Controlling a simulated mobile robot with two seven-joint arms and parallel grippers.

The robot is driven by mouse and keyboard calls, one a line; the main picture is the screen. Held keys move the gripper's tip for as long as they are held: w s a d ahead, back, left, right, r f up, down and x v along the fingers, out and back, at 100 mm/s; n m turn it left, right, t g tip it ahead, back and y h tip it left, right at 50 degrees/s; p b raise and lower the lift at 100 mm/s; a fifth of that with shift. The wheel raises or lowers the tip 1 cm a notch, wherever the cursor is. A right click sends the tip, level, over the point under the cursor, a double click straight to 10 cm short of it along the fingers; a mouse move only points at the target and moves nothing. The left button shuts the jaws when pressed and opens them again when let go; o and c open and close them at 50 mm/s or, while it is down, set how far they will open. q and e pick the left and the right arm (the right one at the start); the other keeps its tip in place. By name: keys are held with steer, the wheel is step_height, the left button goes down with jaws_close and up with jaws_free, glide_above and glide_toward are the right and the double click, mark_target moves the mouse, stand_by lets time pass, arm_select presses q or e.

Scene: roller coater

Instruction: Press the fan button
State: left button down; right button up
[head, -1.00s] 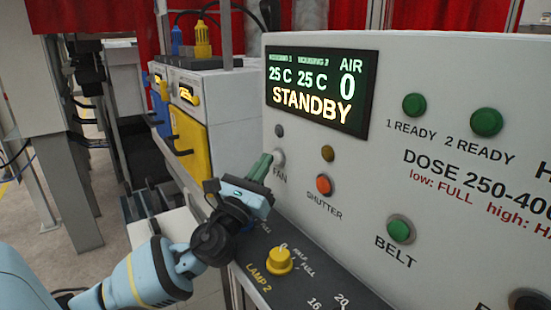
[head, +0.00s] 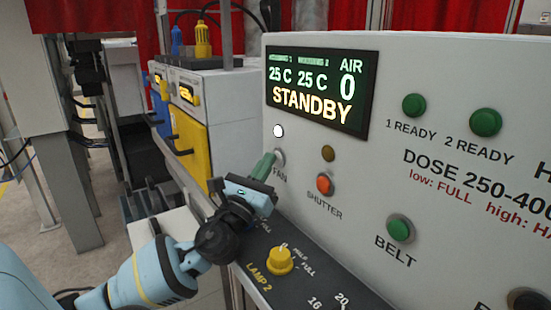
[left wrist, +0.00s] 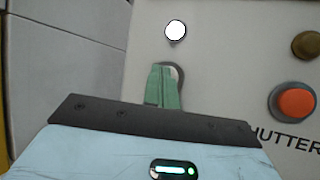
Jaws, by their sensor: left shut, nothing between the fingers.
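The fan button (head: 279,157) is a pale round button above the FAN label on the light panel. In the left wrist view only part of the fan button (left wrist: 175,74) shows behind my fingers. My left gripper (head: 264,166) is shut and empty, its green fingertips at the fan button, apparently touching it. The left wrist view shows the shut green fingers (left wrist: 163,86) covering much of the button. The lamp (head: 278,131) above the button glows white, also in the left wrist view (left wrist: 175,31). My right gripper is not in view.
The orange shutter button (head: 324,184) is to the right, below a dark amber lamp (head: 328,153). A display (head: 318,92) reads STANDBY. A yellow LAMP 2 knob (head: 279,261) stands on the dark ledge below. The green belt button (head: 400,230) is farther right.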

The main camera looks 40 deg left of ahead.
arm_select(q)
steer(key=shift+s, duration=0.1)
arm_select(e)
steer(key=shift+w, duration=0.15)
arm_select(q)
steer(key=shift+s+a, duration=0.2)
steer(key=shift+s, duration=0.45)
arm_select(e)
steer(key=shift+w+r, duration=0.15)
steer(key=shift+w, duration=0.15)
arm_select(q)
steer(key=shift+s, duration=0.1)
steer(key=s, duration=0.2)
steer(key=s+a, duration=0.1)
steer(key=s, duration=0.1)
steer(key=shift+s+a, duration=0.2)
steer(key=shift+s, duration=0.1)
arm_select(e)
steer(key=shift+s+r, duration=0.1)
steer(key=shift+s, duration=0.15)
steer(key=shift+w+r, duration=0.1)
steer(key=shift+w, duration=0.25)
